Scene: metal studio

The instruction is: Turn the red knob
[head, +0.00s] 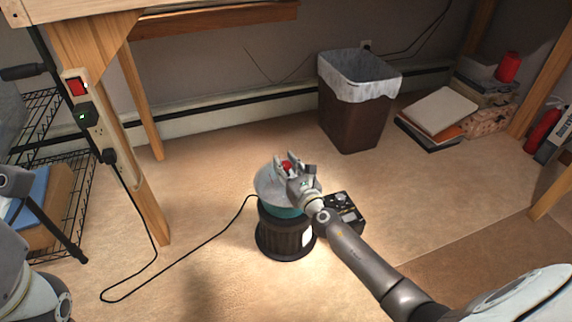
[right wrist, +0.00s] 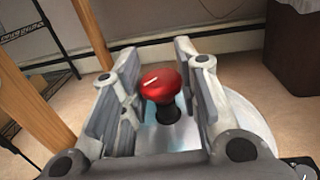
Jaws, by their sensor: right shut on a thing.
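The red knob (head: 287,165) sits on a short black stem above the pale round top (head: 266,188) of a dark ribbed cylinder (head: 285,237) standing on the floor. In the right wrist view the knob (right wrist: 158,84) is round and glossy, with a white line on its top. My right gripper (head: 295,166) reaches in from the lower right and is shut on the knob, one finger on each side. The fingers hide part of the round top. My left gripper is not in view; only grey parts of my left arm show at the left edge.
A black box with dials (head: 345,213) stands close to the cylinder, partly behind my right arm. A lined bin (head: 352,118) stands behind. A wooden table leg (head: 150,210) and a black cable (head: 190,262) are at left. Floor around the cylinder's front is clear.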

